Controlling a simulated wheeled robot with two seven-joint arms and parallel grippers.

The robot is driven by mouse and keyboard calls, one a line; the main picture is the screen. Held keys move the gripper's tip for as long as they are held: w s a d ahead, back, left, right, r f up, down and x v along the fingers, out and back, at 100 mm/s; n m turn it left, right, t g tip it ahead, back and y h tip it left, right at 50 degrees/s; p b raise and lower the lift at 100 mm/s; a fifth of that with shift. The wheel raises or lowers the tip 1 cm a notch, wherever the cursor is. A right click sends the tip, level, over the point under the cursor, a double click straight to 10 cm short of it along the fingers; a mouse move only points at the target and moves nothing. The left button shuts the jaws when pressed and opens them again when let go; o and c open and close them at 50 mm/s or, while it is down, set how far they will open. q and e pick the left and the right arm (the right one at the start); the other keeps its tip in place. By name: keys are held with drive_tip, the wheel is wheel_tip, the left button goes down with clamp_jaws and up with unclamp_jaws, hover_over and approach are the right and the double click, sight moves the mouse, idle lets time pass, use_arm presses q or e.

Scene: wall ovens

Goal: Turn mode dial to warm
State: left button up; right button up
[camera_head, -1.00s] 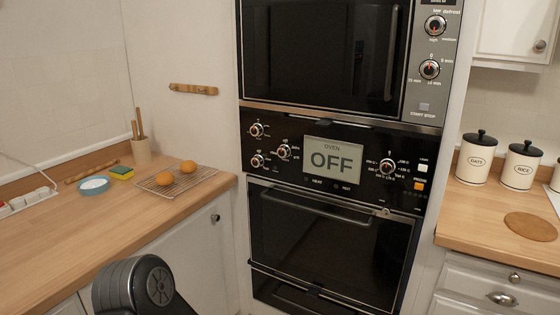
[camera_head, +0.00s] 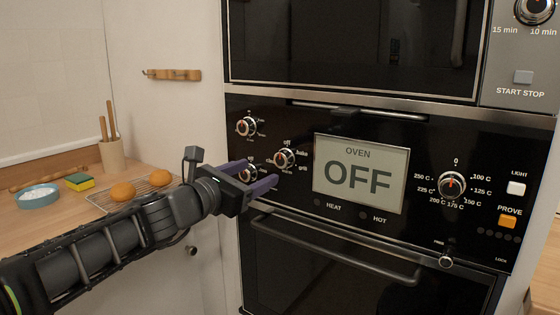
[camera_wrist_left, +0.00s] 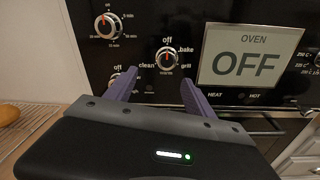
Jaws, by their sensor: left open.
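The mode dial (camera_head: 285,159) is a round silver knob on the black oven panel, left of the display (camera_head: 361,173), which reads OFF. In the left wrist view the mode dial (camera_wrist_left: 167,60) has off, bake, grill, warm and clean labels around it. My left gripper (camera_head: 262,174) is open and empty, with purple fingers pointing at the panel just below and left of the dial. In the left wrist view the fingertips (camera_wrist_left: 158,78) lie either side of and slightly below the dial, apart from it. My right gripper is out of view.
An upper-left dial (camera_head: 247,127) and a lower-left dial (camera_head: 249,173), partly hidden by my gripper, are close by. A temperature dial (camera_head: 451,186) is right of the display. The oven door handle (camera_head: 335,247) sticks out below. A rack with buns (camera_head: 122,191) is on the left counter.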

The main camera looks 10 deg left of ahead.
sight(280, 159)
use_arm(q)
drive_tip(key=shift+s+d+r+n+h, duration=0.1)
drive_tip(key=shift+d+r+n+h, duration=0.2)
drive_tip(key=shift+n, duration=0.25)
drive_tip(key=shift+s+d+r+n+h, duration=0.1)
drive_tip(key=shift+d+r+n+h, duration=0.15)
drive_tip(key=shift+n, duration=0.3)
drive_tip(key=shift+a, duration=0.1)
drive_tip(key=x, duration=0.8)
drive_tip(key=shift+a, duration=0.1)
drive_tip(key=shift+c, duration=0.2)
drive_tip(key=c, duration=1.3)
